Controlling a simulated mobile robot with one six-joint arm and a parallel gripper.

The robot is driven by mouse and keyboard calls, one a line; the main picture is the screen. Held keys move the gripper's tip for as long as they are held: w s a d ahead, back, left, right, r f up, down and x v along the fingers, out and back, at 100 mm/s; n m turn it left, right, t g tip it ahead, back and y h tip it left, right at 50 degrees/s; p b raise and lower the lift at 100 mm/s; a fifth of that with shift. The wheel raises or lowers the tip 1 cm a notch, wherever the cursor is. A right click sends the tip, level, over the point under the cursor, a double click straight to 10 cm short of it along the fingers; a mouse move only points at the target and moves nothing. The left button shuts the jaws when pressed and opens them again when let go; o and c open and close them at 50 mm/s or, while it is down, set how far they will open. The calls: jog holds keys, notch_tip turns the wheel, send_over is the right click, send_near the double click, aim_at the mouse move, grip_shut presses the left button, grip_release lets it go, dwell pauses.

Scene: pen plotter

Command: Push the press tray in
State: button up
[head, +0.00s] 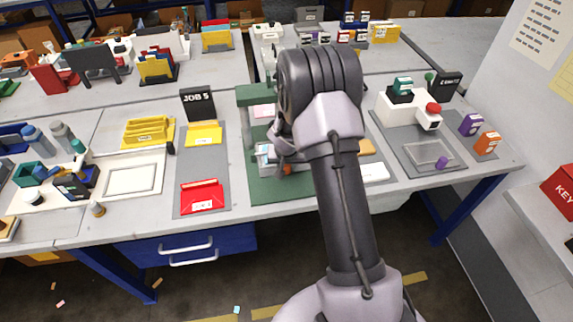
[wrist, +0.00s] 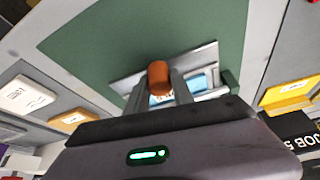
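The press stands on a green base (head: 275,192) behind and left of my arm in the head view; my arm hides much of it. Its press tray (head: 266,155) is a pale metal plate with light blue content, with an orange-brown knob (head: 287,170) at its front. In the wrist view the tray (wrist: 207,56) lies across the green base, with the knob (wrist: 158,76) at my fingertips. My gripper (wrist: 160,88) has its two fingers on either side of the knob, with little visible gap, and appears shut on it. How far in the tray sits is hidden.
A grey mat left of the press holds a red folder (head: 202,196), a yellow folder (head: 204,133) and a "JOB 5" sign (head: 197,103). Right of my arm are a white card (head: 375,172) and a white machine with a red button (head: 433,109).

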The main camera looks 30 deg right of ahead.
grip_shut()
dwell(1.1)
